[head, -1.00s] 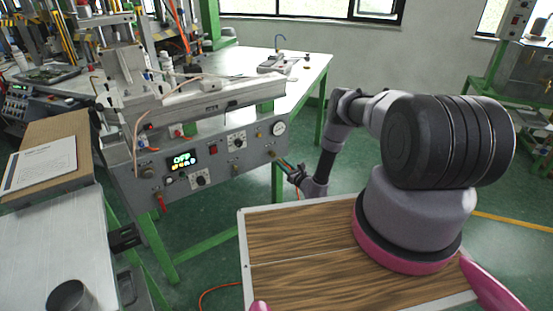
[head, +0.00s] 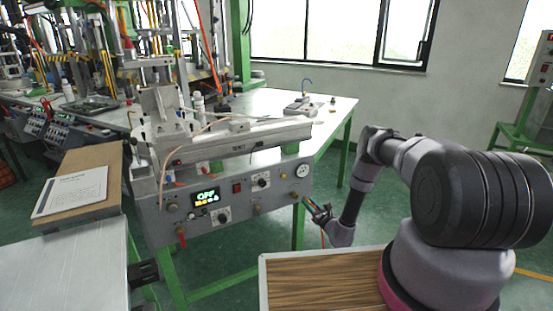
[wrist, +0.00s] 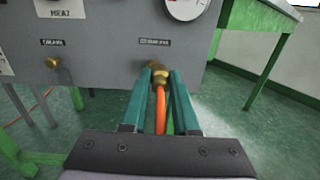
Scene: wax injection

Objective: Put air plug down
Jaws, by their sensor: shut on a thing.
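The air plug (wrist: 162,76) is a brass fitting on the end of an orange hose (wrist: 160,108). In the wrist view it lies between the teal fingers of my gripper (wrist: 163,72), which is shut on it. The plug is at the lower edge of the grey machine panel, by a brass port (wrist: 152,66). I cannot tell whether it is seated in the port or just in front of it. In the head view my gripper (head: 310,203) is small, by the right end of the machine's control panel (head: 233,193), below the gauge (head: 302,170).
A bench (head: 340,102) with green legs stands behind the machine. A cardboard box (head: 88,165) with a paper lies at left, above a grey metal surface (head: 75,262). A green leg (wrist: 240,70) stands right of my gripper. Green floor shows below the panel.

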